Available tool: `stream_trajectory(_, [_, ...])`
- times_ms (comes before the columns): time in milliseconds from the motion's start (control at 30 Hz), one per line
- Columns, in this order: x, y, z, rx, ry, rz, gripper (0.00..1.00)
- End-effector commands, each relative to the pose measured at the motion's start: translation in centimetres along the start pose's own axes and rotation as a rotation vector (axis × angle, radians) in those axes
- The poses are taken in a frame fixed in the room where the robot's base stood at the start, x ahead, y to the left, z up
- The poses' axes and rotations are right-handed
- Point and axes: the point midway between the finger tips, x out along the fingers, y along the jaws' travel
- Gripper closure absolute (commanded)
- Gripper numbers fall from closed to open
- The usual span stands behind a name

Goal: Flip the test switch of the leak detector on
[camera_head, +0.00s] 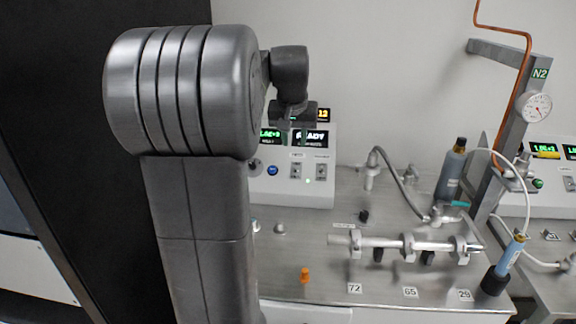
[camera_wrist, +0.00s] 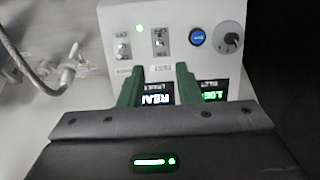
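The leak detector (camera_head: 318,193) is a white box with a sloped front panel at the back of the bench; it also shows upside down in the wrist view (camera_wrist: 181,55). Its panel has two small toggle switches, one (camera_head: 296,170) left of the other (camera_head: 321,172). In the wrist view they are the near-middle switch (camera_wrist: 159,40) and the left switch (camera_wrist: 123,50). Their labels are too small to read, so I cannot tell which is the test switch. My gripper (camera_wrist: 159,68) is open and empty, its green fingers apart in front of the displays, touching no switch that I can see.
The panel also has a green lamp (camera_wrist: 140,28), a blue button (camera_wrist: 196,37) and a black knob (camera_wrist: 229,43). A metal hose (camera_head: 399,179) and fittings stand right of the detector. A horizontal pipe manifold (camera_head: 385,242) and an orange piece (camera_head: 305,275) are nearer the front.

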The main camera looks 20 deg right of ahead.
Motion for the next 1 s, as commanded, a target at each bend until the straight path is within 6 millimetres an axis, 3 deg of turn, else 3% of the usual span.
stream_trajectory(300, [7.0, 0.0, 0.2, 0.001, -0.005, 0.000, 0.69])
stream_trajectory(500, [10.1, 0.0, 0.1, 0.001, -0.002, 0.000, 0.69])
stream_trajectory(700, [11.5, 0.0, 0.1, 0.001, -0.001, 0.000, 0.69])
stream_trajectory(1000, [11.6, 0.0, 0.1, 0.001, 0.000, 0.000, 0.71])
